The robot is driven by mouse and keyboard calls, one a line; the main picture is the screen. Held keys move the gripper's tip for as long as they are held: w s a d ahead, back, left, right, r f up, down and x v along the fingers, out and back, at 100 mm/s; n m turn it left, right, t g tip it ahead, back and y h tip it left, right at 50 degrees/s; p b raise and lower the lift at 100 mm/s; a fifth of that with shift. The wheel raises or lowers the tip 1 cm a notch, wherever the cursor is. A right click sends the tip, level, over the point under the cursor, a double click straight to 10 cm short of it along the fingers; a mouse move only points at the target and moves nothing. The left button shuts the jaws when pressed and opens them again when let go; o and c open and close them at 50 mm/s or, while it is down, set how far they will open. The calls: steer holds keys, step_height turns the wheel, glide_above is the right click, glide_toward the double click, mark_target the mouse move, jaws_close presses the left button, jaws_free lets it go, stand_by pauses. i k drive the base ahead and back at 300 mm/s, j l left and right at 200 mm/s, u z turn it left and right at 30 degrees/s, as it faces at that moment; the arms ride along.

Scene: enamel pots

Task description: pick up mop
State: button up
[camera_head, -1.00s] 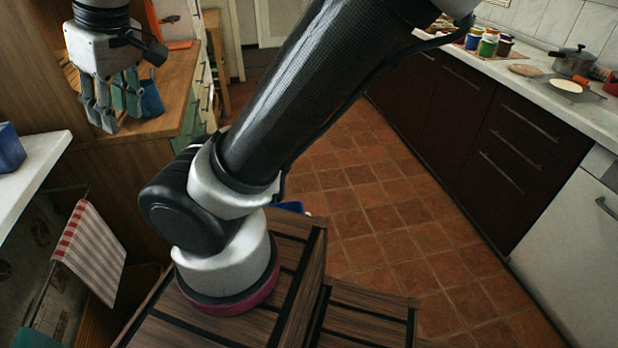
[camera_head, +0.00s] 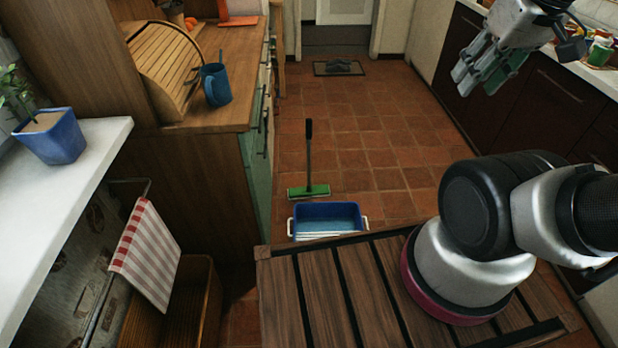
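The mop (camera_head: 309,165) stands upright on the tiled floor in the middle of the head view. It has a thin dark handle with a black grip and a flat green head with a pale lower edge. A blue bucket (camera_head: 328,212) with white side handles sits just in front of it, partly cut off from view by my wooden-slatted base. My gripper (camera_head: 475,85) hangs at the upper right, well apart from the mop. Its fingers look spread, with nothing between them.
A wooden cabinet with a blue mug (camera_head: 215,84) stands left of the mop. Dark counters (camera_head: 535,100) line the right. A striped towel (camera_head: 147,255) and a blue plant pot (camera_head: 52,136) are at the left. Tiled floor is free right of and behind the mop.

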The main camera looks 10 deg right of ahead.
mark_target(309, 191)
steer(key=i+l+u, duration=0.1)
steer(key=l+u, duration=0.8)
steer(key=l, duration=0.4)
steer(key=l+u, duration=0.25)
steer(key=l, duration=0.45)
steer(key=k+l+u, duration=0.1)
steer(key=l+u, duration=0.15)
steer(key=l, duration=0.4)
steer(key=l+u, duration=0.35)
steer(key=l, duration=0.2)
steer(key=l+u, duration=0.35)
steer(key=l, duration=0.2)
steer(key=l+u, duration=0.35)
steer(key=l, duration=0.2)
steer(key=l+u, duration=0.3)
steer(key=l, duration=0.85)
steer(key=l+u, duration=0.25)
steer(key=l, duration=0.9)
steer(key=l+z, duration=0.1)
steer(key=l, duration=0.3)
steer(key=i+l+z, duration=0.15)
steer(key=l, duration=0.2)
